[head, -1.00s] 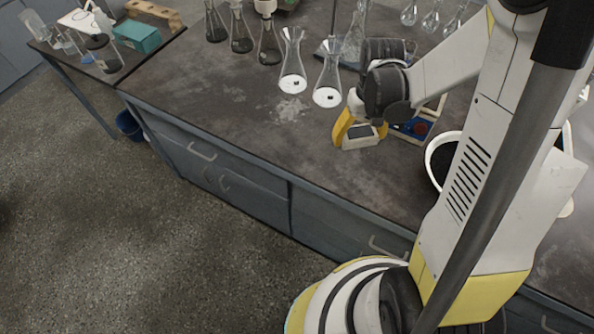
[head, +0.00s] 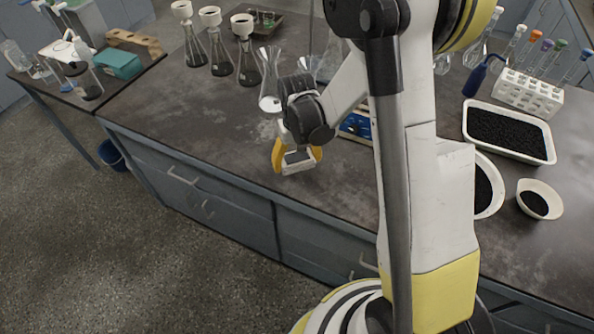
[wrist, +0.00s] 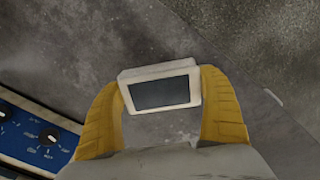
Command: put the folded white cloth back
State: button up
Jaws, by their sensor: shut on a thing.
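My gripper (head: 297,158) has its two yellow fingers closed on a small white box with a dark rectangular face (head: 298,166). In the wrist view the white box (wrist: 160,88) sits between the fingertips, its dark face toward the camera. It is above the front part of the dark bench, near the front edge; its exact height is hard to tell. I cannot make out a folded white cloth in either view. My arm hides part of the bench.
A blue device with knobs (head: 355,126) lies behind the gripper; its panel (wrist: 35,130) shows at the wrist view's left. Flasks (head: 270,95) stand further back. A black-filled tray (head: 508,133), small bowl (head: 540,199) and tube rack (head: 527,93) are at right. The left-front bench is bare.

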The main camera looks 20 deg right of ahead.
aim_at(297, 170)
jog(key=shift+f+b, duration=0.7)
jog(key=shift+f, duration=1.15)
jog(key=shift+f, duration=0.15)
jog(key=o, duration=1)
jog(key=shift+o, duration=0.3)
